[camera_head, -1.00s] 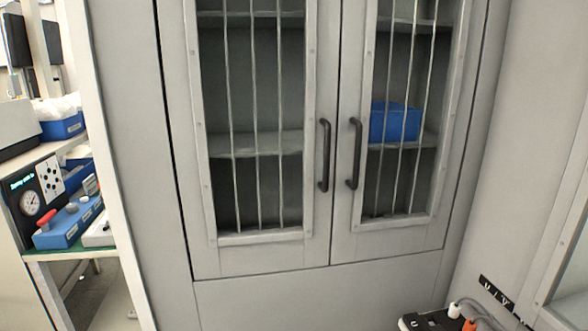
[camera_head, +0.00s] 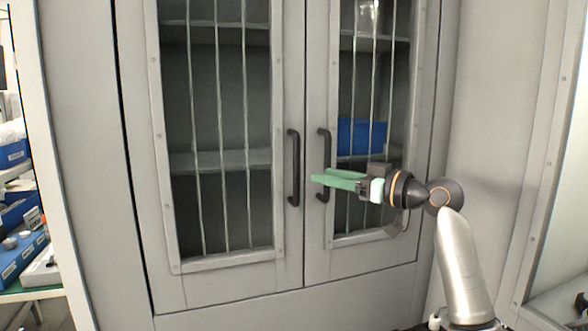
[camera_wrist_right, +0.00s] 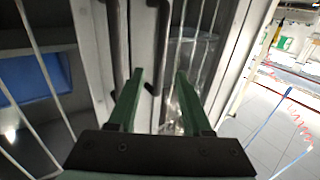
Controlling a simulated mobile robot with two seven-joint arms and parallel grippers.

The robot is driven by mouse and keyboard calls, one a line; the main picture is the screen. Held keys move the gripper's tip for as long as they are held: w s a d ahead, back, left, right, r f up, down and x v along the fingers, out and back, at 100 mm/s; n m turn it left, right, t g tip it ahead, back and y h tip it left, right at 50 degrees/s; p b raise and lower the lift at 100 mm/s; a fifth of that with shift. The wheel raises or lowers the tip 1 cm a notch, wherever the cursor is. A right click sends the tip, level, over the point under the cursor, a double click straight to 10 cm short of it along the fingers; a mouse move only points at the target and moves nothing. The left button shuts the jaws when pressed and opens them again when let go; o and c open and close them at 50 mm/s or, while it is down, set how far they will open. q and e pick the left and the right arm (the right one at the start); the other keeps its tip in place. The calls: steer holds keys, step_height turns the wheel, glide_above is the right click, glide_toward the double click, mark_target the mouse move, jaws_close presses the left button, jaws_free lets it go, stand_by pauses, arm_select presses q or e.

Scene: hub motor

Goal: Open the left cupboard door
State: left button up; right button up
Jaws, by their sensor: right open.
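The left cupboard door (camera_head: 283,235) is grey with a barred window and looks shut. Its black upright handle (camera_head: 293,168) is beside the middle seam. The right door's matching handle (camera_head: 323,150) is just right of it. My right gripper (camera_head: 315,180) has green fingers, is open and empty, and points left across the right handle, its tips just short of the left handle. In the right wrist view the gripper (camera_wrist_right: 159,73) shows its two fingers apart, with a dark handle (camera_wrist_right: 161,45) lined up between them; contact cannot be told. My left gripper is not in view.
The right door (camera_head: 320,262) is also shut. A blue bin (camera_head: 362,134) sits on a shelf behind its bars. A workbench with blue bins (camera_head: 20,212) stands at the far left. The space before the left door is clear.

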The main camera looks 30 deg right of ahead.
mark_target(299, 171)
steer(key=p+x, duration=0.1)
steer(key=x, duration=0.6)
steer(key=shift+w+a+p, duration=0.2)
steer(key=shift+w+p, duration=0.15)
steer(key=shift+w+a+f, duration=0.1)
steer(key=shift+w+a, duration=0.1)
steer(key=shift+w, duration=0.3)
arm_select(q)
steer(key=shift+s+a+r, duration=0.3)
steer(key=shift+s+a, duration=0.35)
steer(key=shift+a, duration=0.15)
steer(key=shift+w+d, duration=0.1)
arm_select(e)
jaws_close()
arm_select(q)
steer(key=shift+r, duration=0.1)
